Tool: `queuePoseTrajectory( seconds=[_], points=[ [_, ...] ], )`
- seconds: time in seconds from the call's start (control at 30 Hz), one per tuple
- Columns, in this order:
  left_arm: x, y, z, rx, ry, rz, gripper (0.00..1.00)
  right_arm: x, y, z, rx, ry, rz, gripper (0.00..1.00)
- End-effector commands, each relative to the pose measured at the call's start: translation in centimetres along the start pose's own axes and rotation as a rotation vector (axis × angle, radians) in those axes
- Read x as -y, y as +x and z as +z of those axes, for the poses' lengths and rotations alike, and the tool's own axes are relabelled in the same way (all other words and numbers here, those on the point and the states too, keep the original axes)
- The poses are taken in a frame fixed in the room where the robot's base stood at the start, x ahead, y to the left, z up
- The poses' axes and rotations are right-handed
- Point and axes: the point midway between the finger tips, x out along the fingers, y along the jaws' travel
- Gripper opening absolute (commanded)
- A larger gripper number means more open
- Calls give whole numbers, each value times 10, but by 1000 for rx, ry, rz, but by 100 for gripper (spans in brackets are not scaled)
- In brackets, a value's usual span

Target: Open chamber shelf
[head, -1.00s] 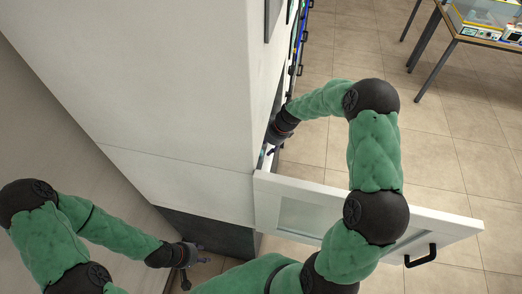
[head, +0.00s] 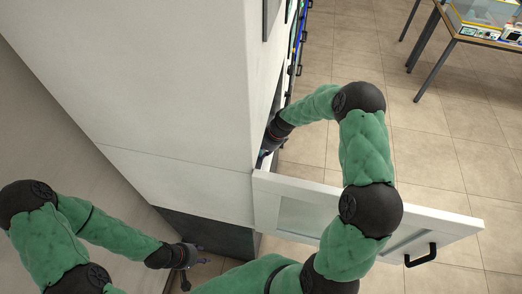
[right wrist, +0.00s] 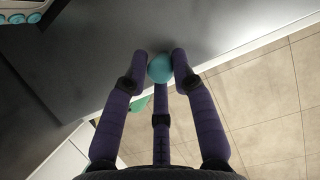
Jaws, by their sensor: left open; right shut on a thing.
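The tall white chamber (head: 160,80) fills the left and middle of the head view. Its white door with a glass pane (head: 440,224) stands swung open. My right gripper (head: 265,152) is at the chamber's open side, partly hidden by the wall. In the right wrist view its purple fingers (right wrist: 161,70) are shut around a teal round piece (right wrist: 160,68). A flat dark grey surface (right wrist: 140,30), possibly the shelf, lies just beyond it; I cannot tell if the piece is fixed to it. My left gripper (head: 192,264) is open and empty near the chamber's dark base.
The door's black handle (head: 421,256) is at its far right end. A table with a clear-walled box (head: 485,15) stands at the top right. Tiled floor (head: 450,150) between door and table is clear. More teal round pieces (right wrist: 16,18) show in the wrist view's corner.

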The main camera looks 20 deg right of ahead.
Motion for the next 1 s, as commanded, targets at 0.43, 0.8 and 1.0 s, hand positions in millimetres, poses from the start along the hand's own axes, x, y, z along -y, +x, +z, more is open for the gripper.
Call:
queuePoseTrajectory(
  seconds=[0.43, 0.8, 1.0],
  points=[
    [-2, -4, 0, 0, 0, 0, 46, 6, -23, -45, 3, 5, -14, 0],
    [-3, -8, 0, 0, 0, 0, 46, 7, -58, -129, 2, 5, -19, 0],
    [-3, -9, 0, 0, 0, 0, 46, 7, -72, -163, 1, 2, -20, 0]
  ],
)
